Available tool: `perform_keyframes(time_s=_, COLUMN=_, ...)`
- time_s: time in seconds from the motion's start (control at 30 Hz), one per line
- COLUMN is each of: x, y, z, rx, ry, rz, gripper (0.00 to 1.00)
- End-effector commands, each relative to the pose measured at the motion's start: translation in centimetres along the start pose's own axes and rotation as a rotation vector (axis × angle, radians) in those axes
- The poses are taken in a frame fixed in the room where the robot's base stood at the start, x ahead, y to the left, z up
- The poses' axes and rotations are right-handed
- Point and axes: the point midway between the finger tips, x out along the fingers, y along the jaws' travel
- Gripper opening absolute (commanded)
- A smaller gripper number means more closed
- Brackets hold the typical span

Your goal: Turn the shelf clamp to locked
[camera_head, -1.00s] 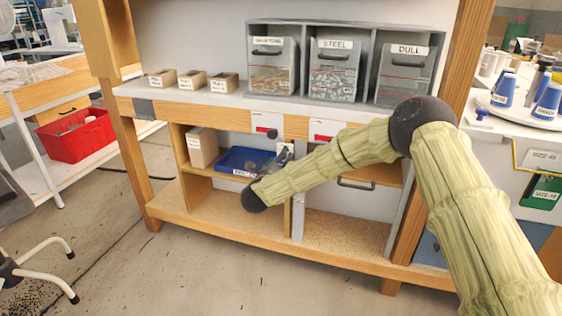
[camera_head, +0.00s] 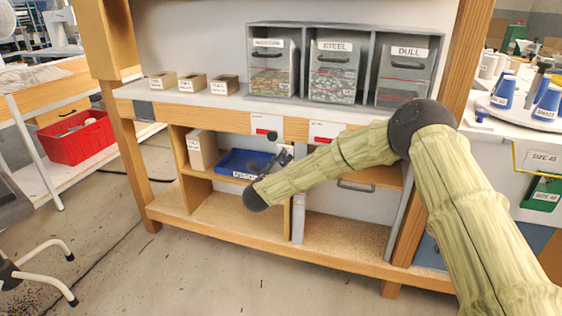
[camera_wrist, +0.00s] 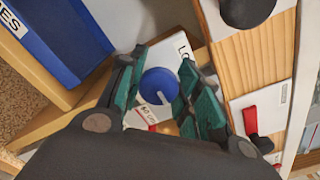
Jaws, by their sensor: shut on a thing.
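The shelf clamp's round blue knob (camera_wrist: 157,84) sits on a white plate (camera_wrist: 181,47) in the wrist view. A white mark on the knob points toward the lower right of that view. Part of a label beginning "LO" shows on the plate, partly covered by a finger; a small red-lettered label (camera_wrist: 146,114) shows below the knob. My gripper (camera_wrist: 160,92) has its teal fingers on either side of the knob, shut on it. In the head view my gripper (camera_head: 280,160) is small and dark at the shelf divider, and the knob cannot be made out.
A blue bin (camera_head: 238,162) stands on the shelf just left of my gripper, with a cardboard box (camera_head: 203,149) beyond it. Red-handled tags and dark knobs line the wooden rail (camera_wrist: 262,68). Drawers labelled "STEEL" (camera_head: 333,72) and "DULL" (camera_head: 405,76) stand above.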

Motion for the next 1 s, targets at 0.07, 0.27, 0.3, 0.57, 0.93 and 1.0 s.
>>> perform_keyframes(time_s=0.07, x=-0.02, y=-0.04, z=0.08, rx=-0.016, ry=0.000, rz=0.000, gripper=0.10)
perform_keyframes(time_s=0.27, x=-0.04, y=-0.08, z=0.20, rx=-0.109, ry=-0.001, rz=0.001, gripper=0.10)
perform_keyframes(time_s=0.3, x=-0.05, y=-0.08, z=0.24, rx=-0.137, ry=-0.001, rz=0.001, gripper=0.10)
perform_keyframes(time_s=0.57, x=-0.05, y=-0.04, z=0.34, rx=-0.365, ry=-0.001, rz=0.001, gripper=0.10)
perform_keyframes(time_s=0.93, x=-0.02, y=0.10, z=0.18, rx=-0.718, ry=-0.001, rz=-0.001, gripper=0.10)
perform_keyframes(time_s=1.0, x=-0.06, y=0.18, z=0.22, rx=-0.784, ry=-0.002, rz=0.000, gripper=0.10)
